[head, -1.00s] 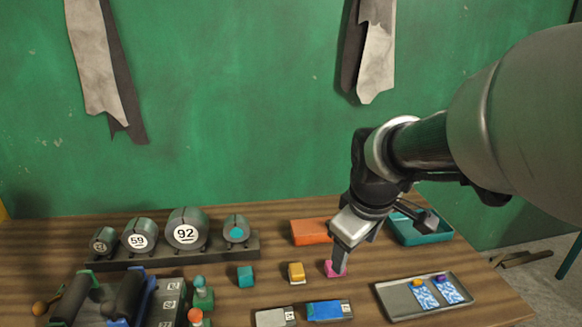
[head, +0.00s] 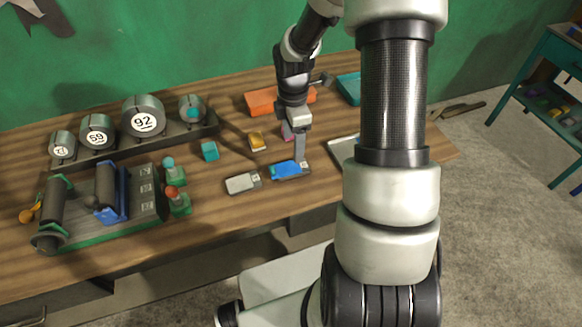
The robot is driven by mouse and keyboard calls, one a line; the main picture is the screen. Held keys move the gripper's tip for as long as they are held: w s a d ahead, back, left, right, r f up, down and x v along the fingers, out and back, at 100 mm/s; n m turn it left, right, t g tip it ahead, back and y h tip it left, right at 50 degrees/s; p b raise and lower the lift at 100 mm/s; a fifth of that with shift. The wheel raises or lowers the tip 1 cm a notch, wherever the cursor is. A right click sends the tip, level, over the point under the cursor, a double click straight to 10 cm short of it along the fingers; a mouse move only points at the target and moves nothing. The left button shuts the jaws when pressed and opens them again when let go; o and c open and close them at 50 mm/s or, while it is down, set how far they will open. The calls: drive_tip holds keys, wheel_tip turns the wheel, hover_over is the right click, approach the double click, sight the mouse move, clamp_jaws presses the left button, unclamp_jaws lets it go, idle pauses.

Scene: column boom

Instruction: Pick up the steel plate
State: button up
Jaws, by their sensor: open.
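The steel plate (head: 241,184) appears to be the flat grey piece with a pale label at its right end, lying near the front of the wooden table. A similar blue plate (head: 286,170) lies just right of it. My gripper (head: 300,161) points down at the right end of the blue plate, to the right of the grey one. It is open with nothing seen in it; one finger shows clearly. I cannot tell its height above the table. It partly hides a pink block (head: 287,132).
A yellow block (head: 257,141) and teal block (head: 209,151) stand behind the plates. An orange tray (head: 261,101) and teal tray (head: 349,88) are at the back. A roller fixture (head: 140,203) and numbered drums (head: 144,118) fill the left. My arm hides much of a grey tray (head: 342,150).

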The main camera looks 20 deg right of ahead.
sight(292, 167)
wheel_tip(292, 167, down, 10)
drive_tip(key=shift+a+r, duration=0.15)
drive_tip(key=shift+r, duration=0.05)
drive_tip(key=shift+w+r, duration=0.1)
clamp_jaws()
idle(0.4)
